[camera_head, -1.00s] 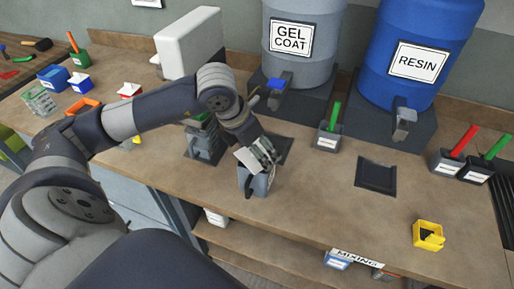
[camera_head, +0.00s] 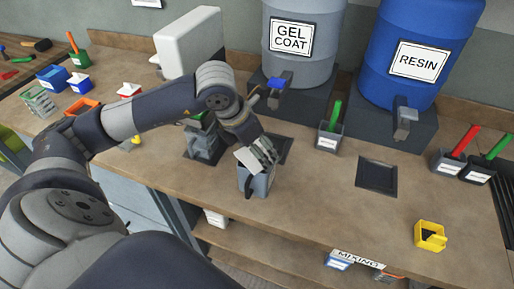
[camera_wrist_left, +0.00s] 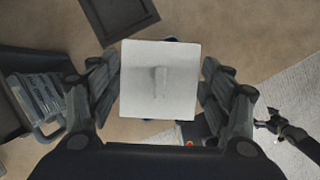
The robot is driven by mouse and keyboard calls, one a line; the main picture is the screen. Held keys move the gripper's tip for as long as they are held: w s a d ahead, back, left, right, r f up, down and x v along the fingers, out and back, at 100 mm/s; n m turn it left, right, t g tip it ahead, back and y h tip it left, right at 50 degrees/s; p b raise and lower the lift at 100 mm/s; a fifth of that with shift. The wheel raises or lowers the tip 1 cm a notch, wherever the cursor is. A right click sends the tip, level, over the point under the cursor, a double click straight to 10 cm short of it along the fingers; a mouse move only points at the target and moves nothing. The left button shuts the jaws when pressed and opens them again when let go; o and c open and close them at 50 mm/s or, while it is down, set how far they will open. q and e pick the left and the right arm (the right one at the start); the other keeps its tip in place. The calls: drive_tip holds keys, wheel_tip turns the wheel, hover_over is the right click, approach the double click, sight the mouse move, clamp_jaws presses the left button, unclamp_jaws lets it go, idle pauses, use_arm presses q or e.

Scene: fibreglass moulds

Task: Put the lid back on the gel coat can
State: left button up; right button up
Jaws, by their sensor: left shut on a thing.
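A grey open-looking can (camera_head: 262,182) stands near the front edge of the bench, with a dark handle on its front side. My left gripper (camera_head: 262,151) is directly above it, pointing down. It is shut on a pale square lid (camera_head: 247,158), which is over the can's top. In the left wrist view the lid (camera_wrist_left: 140,95) shows flat and square with a small raised grip in its middle, between my fingers (camera_wrist_left: 160,88). The lid hides most of the can there, so I cannot tell whether it touches the rim. My right gripper is out of view.
A grey GEL COAT drum (camera_head: 300,60) and a blue RESIN drum (camera_head: 420,45) stand at the back. Another grey container (camera_head: 203,145) stands just left of the can. A brush pot (camera_head: 328,141) and a yellow box (camera_head: 430,236) are to the right.

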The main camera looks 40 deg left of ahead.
use_arm(q)
drive_tip(key=o, duration=1)
drive_tip(key=shift+o, duration=0.6)
drive_tip(key=shift+r+p, duration=2.05)
drive_tip(key=shift+r, duration=1.45)
drive_tip(key=shift+c, duration=0.6)
clamp_jaws()
